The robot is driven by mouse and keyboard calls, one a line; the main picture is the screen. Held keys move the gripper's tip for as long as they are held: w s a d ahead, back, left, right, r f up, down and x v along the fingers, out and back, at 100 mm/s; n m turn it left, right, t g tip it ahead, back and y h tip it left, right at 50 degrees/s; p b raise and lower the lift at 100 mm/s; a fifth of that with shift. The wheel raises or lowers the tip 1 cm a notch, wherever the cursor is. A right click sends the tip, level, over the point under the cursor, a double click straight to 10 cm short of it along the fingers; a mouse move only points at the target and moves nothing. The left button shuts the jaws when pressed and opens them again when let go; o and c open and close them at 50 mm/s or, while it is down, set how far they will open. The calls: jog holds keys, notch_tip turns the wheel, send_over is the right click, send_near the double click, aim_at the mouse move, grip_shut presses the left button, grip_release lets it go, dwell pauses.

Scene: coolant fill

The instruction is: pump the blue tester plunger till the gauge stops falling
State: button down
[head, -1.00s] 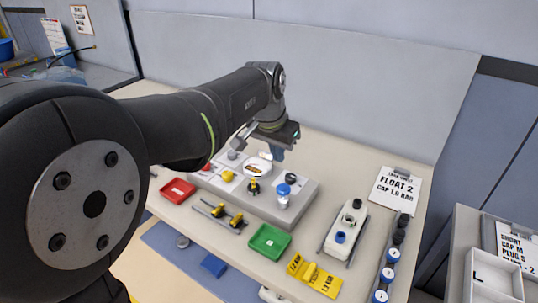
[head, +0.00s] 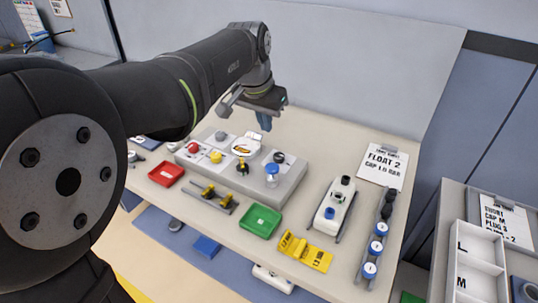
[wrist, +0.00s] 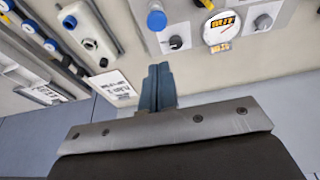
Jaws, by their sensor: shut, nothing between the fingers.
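A blue-topped plunger (head: 272,169) stands upright on the right part of a grey tester block (head: 285,190). It shows as a blue round cap in the wrist view (wrist: 156,20). A round white gauge (head: 245,146) sits on the block behind and left of it, also at the top of the wrist view (wrist: 222,29). Its reading is too small to make out. My gripper (head: 264,122) is above and behind the block, apart from the plunger. Its blue fingers are together and empty in the wrist view (wrist: 160,72).
The block also carries red, yellow, grey and black knobs. A red tray (head: 166,174), a green tray (head: 260,221) and a yellow gauge card (head: 305,250) lie in front. A white device with a blue button (head: 333,207) and a row of blue-capped bottles (head: 376,240) stand right.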

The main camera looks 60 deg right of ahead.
aim_at(271, 167)
jog(key=x, duration=0.8)
jog(key=a+x, duration=0.1)
jog(key=x, duration=0.4)
jog(key=shift+f, duration=0.6)
jog(key=shift+f, duration=1.5)
jog(key=shift+r, duration=0.5)
jog(key=d+v, duration=0.1)
jog(key=v, duration=1.2)
jog(key=shift+r, duration=0.3)
jog(key=c, duration=2.1)
grip_release()
